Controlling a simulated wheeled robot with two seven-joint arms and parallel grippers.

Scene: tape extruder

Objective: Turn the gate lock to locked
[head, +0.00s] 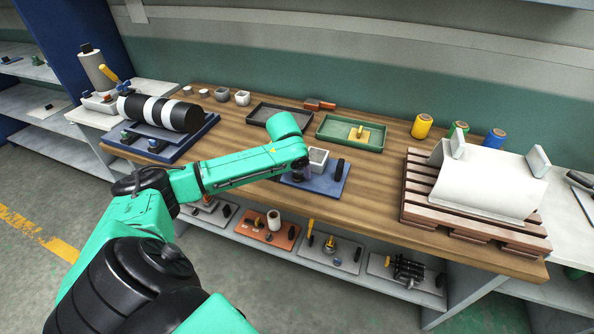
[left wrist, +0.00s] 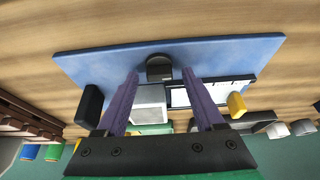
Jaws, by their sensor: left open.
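A blue plate (head: 324,186) lies on the wooden bench under my left gripper. It also shows in the left wrist view (left wrist: 235,50). On it are a dark round knob (left wrist: 159,66), a grey open-topped box (head: 318,157), a black block (head: 340,167), a white panel (left wrist: 185,96) and a yellow tab (left wrist: 236,105). I cannot tell for sure which part is the gate lock. My left gripper (head: 301,172) is open, its purple fingertips (left wrist: 160,74) on either side of the knob. Contact is not clear. In the head view the knob is hidden.
Behind stand a dark tray (head: 258,113) and a green tray (head: 347,141) with a yellow piece. A white curved part on a slatted wooden pallet (head: 430,223) is at right. A black-and-white roll (head: 160,114) is at left. Bare bench lies between the plate and pallet.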

